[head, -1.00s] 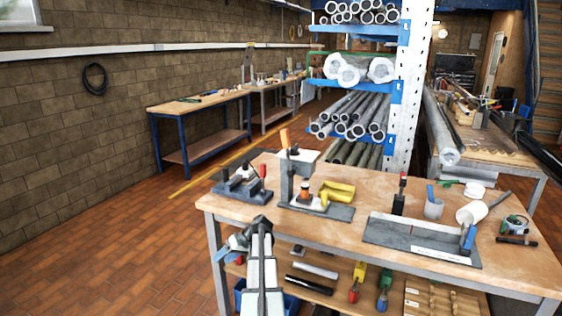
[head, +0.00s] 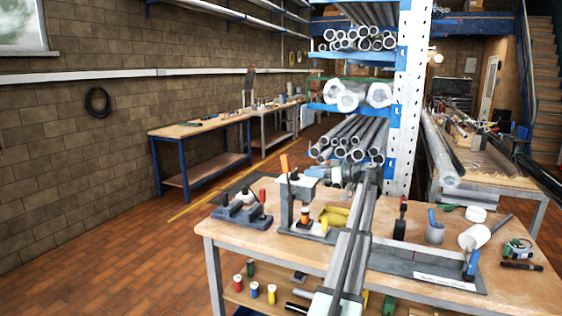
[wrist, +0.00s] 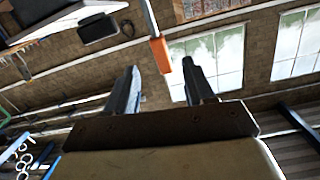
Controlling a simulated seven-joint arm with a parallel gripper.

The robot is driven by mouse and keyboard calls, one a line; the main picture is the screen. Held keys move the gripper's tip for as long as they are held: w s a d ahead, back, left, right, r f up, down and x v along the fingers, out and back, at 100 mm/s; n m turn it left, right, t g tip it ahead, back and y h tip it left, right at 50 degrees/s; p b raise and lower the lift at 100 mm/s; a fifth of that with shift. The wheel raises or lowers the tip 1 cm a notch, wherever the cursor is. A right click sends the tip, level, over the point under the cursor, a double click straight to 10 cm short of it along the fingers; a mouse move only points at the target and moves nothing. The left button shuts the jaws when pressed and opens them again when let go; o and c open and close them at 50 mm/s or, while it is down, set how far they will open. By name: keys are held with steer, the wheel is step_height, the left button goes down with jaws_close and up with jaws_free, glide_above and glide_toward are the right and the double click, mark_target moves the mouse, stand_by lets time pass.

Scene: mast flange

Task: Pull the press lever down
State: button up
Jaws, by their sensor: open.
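The press (head: 303,190) stands on the bench, a grey column with a pale head. Its lever (head: 284,163) has an orange grip and sticks up from the left of the head, tilted. My gripper (head: 318,172) is just right of the press head, at about its height, pointing left. In the wrist view, my open gripper (wrist: 162,84) has its two fingers apart with nothing between them. The orange lever grip (wrist: 160,54) shows beyond the fingertips, between them in the picture; I see no contact.
The bench top (head: 225,226) also holds a dark fixture (head: 242,208) left of the press, a yellow object (head: 334,217) beside it, and a grey tray (head: 430,262) at right. A pipe rack (head: 405,100) stands behind. The air above the bench's left is clear.

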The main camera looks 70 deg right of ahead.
mark_target(288, 160)
steer(key=shift+n+t, duration=0.6)
steer(key=shift+n, duration=0.1)
steer(key=w+r, duration=0.1)
steer(key=w, duration=0.8)
steer(key=w+r, duration=0.1)
steer(key=w, duration=0.3)
steer(key=shift+w+d+r, duration=0.25)
steer(key=shift+w+r, duration=0.1)
steer(key=shift+w, duration=0.05)
steer(key=shift+c, duration=0.4)
jaws_close()
